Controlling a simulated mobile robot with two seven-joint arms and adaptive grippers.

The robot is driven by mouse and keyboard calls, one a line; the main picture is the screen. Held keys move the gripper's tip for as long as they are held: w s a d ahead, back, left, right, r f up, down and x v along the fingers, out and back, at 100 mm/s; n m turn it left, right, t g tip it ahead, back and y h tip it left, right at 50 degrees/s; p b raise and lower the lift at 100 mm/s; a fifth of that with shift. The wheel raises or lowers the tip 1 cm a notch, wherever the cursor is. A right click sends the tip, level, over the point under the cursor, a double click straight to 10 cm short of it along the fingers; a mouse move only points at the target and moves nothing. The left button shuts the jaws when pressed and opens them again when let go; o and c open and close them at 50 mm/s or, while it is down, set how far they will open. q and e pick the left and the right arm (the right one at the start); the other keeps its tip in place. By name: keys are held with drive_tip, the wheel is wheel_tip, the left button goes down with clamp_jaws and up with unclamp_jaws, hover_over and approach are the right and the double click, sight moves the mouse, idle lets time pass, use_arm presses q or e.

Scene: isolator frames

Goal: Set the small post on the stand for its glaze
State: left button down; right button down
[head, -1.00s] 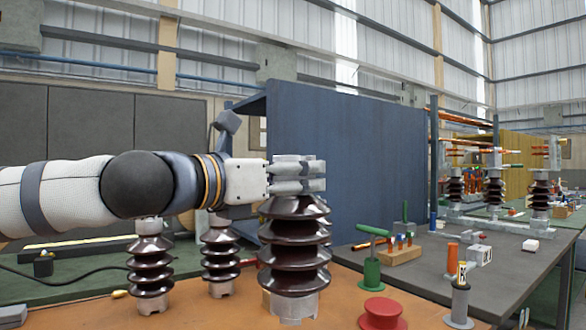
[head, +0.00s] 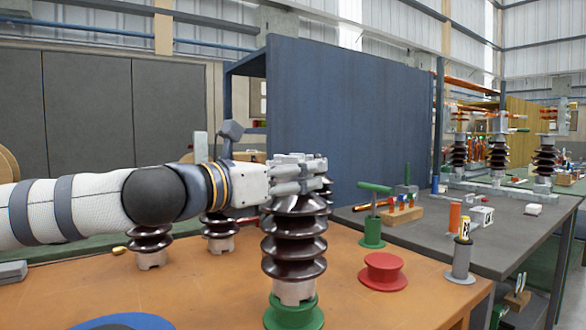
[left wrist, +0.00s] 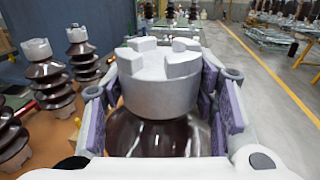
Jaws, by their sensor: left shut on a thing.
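The small post (head: 293,243), with glossy dark brown sheds and grey metal ends, is upright in my left gripper (head: 300,172). In the left wrist view, the purple-padded fingers close around its notched grey cap (left wrist: 160,85), with brown glaze below. In the head view, the post's lower end overlaps the top of a green stand (head: 293,315); I cannot tell whether it bears on it. A red stand (head: 383,273) is empty to the right. A blue stand or disc (head: 118,323) is cut off at the bottom left. My right gripper is not in view.
Brown posts (head: 150,242) and (head: 221,230) stand behind on the orange tabletop (head: 200,280). A grey bench (head: 430,255) at right holds a wooden block with tools (head: 402,216) and a grey holder (head: 460,262). A blue panel (head: 345,120) rises behind.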

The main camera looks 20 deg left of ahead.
use_arm(q)
drive_tip(key=shift+s+r, duration=0.1)
drive_tip(key=shift+r, duration=0.35)
drive_tip(key=shift+f, duration=0.15)
drive_tip(key=c, duration=0.6)
unclamp_jaws()
drive_tip(key=shift+f, duration=0.35)
drive_tip(key=shift+c, duration=0.2)
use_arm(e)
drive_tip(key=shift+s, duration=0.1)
use_arm(q)
drive_tip(key=shift+s+r, duration=0.2)
drive_tip(key=shift+r, duration=0.05)
drive_tip(key=p+v, duration=0.2)
drive_tip(key=v, duration=0.9)
drive_tip(key=shift+s+a+f+p, duration=0.15)
drive_tip(key=shift+s+p, duration=0.1)
drive_tip(key=shift+p, duration=0.05)
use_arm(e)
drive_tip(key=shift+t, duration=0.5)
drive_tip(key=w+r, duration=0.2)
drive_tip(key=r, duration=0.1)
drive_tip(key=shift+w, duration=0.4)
